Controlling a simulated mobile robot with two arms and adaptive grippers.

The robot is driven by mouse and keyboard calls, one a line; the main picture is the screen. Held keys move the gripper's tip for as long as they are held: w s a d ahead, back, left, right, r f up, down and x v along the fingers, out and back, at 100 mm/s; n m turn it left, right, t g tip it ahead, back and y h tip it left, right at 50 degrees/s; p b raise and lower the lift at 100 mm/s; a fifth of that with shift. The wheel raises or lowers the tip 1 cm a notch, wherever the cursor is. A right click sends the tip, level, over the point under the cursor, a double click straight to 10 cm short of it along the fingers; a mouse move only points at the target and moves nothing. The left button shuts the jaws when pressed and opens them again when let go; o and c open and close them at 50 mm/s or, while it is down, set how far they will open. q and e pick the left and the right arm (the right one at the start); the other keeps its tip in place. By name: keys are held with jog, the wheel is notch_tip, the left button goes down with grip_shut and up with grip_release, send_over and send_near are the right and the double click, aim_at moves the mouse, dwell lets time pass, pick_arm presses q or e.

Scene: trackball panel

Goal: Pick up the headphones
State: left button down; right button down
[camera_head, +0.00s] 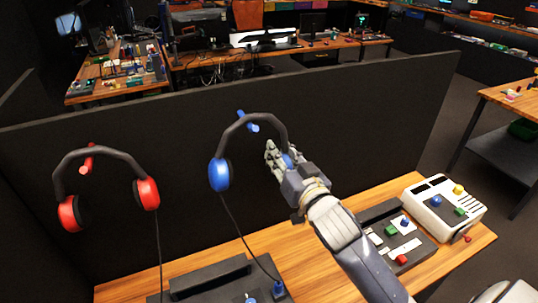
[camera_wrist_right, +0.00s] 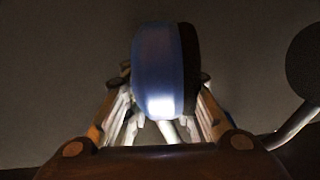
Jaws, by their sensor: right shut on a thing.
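The blue headphones (camera_head: 219,174) have a dark band and hang at a blue peg (camera_head: 247,121) on the black partition. A cable runs from the left ear cup down to a panel. My right gripper (camera_head: 281,158) is at the right ear cup and hides most of it. In the right wrist view, the blue ear cup (camera_wrist_right: 157,72) with its dark pad stands between the fingers, and the gripper (camera_wrist_right: 163,115) is shut on it. A second, red pair of headphones (camera_head: 147,193) hangs on a red peg to the left. My left gripper is not in view.
A wooden desk (camera_head: 313,250) runs below the black partition (camera_head: 330,120). On it are a dark control panel (camera_head: 384,213) and a white control box (camera_head: 470,215) at the right, and another dark panel (camera_head: 215,283) at the front. My right arm reaches over the desk.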

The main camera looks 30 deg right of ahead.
jog(key=shift+r, duration=0.7)
notch_tip(320, 180, up, 2)
jog(key=shift+r, duration=0.15)
jog(key=s, duration=0.1)
jog(key=s+b, duration=0.1)
jog(key=shift+s+a, duration=0.2)
jog(key=shift+s, duration=0.15)
jog(key=s, duration=0.2)
jog(key=p, duration=0.1)
jog(key=shift+s+a+r, duration=0.15)
jog(key=shift+s+r, duration=0.1)
jog(key=shift+s, duration=0.15)
jog(key=s+p, duration=0.1)
jog(key=p, duration=0.1)
jog(key=s+p, duration=0.1)
jog(key=p, duration=0.2)
jog(key=shift+s+a+r, duration=0.15)
jog(key=shift+r, duration=0.25)
jog(key=p, duration=0.6)
send_near(284, 148)
jog(key=shift+s+a+r, duration=0.15)
jog(key=shift+s+r, duration=0.15)
jog(key=shift+s, duration=0.35)
jog(key=shift+s+a+r, duration=0.15)
jog(key=shift+s+r, duration=0.15)
jog(key=shift+s, duration=0.3)
jog(key=shift+s+a+r, duration=0.15)
jog(key=shift+s+r, duration=0.1)
jog(key=shift+s, duration=0.4)
